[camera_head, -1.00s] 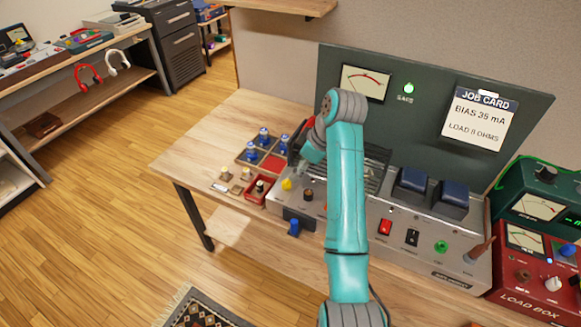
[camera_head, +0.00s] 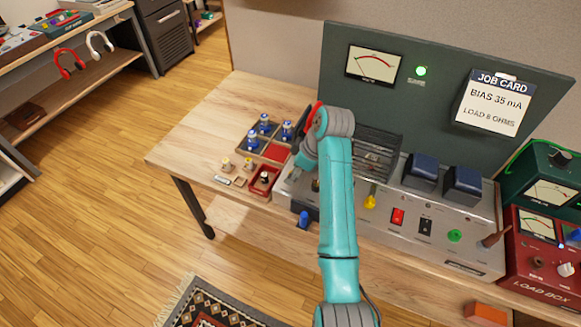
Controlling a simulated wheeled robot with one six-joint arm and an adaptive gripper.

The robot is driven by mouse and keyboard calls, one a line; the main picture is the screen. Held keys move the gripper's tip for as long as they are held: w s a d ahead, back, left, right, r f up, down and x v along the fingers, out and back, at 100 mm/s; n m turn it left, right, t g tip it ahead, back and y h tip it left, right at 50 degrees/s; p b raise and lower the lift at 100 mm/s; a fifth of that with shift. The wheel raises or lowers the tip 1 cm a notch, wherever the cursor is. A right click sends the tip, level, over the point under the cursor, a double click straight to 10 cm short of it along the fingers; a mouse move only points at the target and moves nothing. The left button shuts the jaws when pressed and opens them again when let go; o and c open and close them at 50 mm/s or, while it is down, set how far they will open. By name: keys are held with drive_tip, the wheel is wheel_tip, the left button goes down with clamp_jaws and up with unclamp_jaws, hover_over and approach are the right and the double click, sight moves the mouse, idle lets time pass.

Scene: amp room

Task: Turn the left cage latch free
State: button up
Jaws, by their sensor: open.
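The amplifier (camera_head: 408,190) is a grey metal unit on the bench with a dark slatted cage (camera_head: 378,150) on top. A yellow latch (camera_head: 370,201) shows on its front to the right of my arm, below the cage. The left latch is not visible; my gripper and arm cover that part of the front. My gripper (camera_head: 294,174) is open, low over the amplifier's left end. Its fingertips are small and partly hidden, so I cannot tell whether they touch anything.
Left of the gripper stand a tray with blue-topped tubes (camera_head: 254,139) and a red box (camera_head: 263,181). A blue knob (camera_head: 304,219) sticks out in front. A red load box (camera_head: 541,251) stands far right.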

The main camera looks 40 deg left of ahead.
drive_tip(key=shift+a+f, duration=0.1)
drive_tip(key=shift+f, duration=0.05)
drive_tip(key=shift+c, duration=0.3)
clamp_jaws()
